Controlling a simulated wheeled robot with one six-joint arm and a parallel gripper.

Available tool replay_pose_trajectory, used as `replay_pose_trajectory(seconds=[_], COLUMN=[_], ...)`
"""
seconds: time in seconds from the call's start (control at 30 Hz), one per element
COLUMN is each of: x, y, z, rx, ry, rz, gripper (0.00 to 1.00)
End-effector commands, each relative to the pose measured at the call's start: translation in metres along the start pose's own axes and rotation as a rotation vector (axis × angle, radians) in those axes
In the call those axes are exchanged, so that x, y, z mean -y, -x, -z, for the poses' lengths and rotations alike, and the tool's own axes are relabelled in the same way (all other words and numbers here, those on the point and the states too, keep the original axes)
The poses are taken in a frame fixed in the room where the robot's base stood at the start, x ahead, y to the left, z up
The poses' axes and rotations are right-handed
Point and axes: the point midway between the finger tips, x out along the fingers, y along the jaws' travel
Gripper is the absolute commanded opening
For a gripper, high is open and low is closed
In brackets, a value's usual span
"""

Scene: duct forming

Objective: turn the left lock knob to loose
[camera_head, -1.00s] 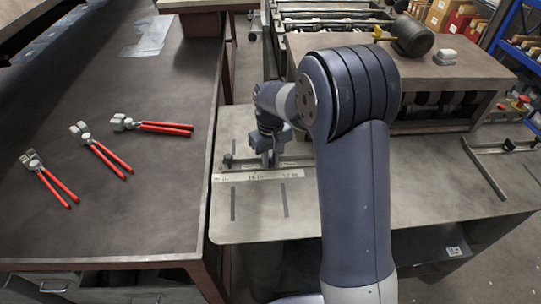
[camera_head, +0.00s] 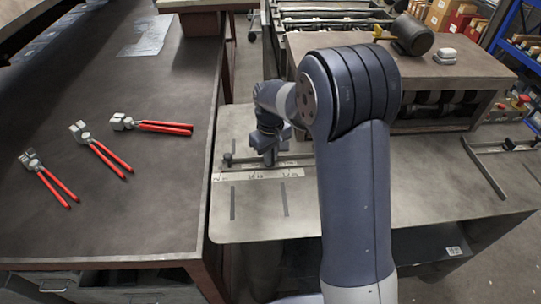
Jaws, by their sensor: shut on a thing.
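My gripper (camera_head: 270,160) points down at the gauge bar (camera_head: 242,161) on the grey bench, left of my upper arm. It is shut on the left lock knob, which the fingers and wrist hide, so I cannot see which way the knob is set. A small dark post stands at the bar's left end (camera_head: 228,159). A pale ruler strip (camera_head: 258,175) lies just in front of the bar.
Several red-handled pliers, one of them here (camera_head: 101,152), lie on the dark table (camera_head: 120,215) at left. A second bar with a dark knob (camera_head: 510,145) is at right. A machine bench (camera_head: 455,78) stands behind. The bench front is clear.

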Motion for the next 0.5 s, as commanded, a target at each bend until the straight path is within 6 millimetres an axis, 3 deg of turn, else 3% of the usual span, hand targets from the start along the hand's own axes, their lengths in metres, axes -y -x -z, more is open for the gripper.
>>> replay_pose_trajectory(seconds=[0.17, 0.2, 0.27, 0.5], x=[-0.0001, -0.0001, -0.0001, -0.0001], y=[0.0006, 0.0006, 0.0006, 0.0009], z=[0.0002, 0.0002, 0.0002, 0.0002], rx=[-0.001, -0.001, -0.001, -0.001], ry=[-0.001, -0.001, -0.001, -0.002], rz=[0.000, -0.001, 0.000, 0.000], gripper=[0.00, 0.13, 0.18, 0.19])
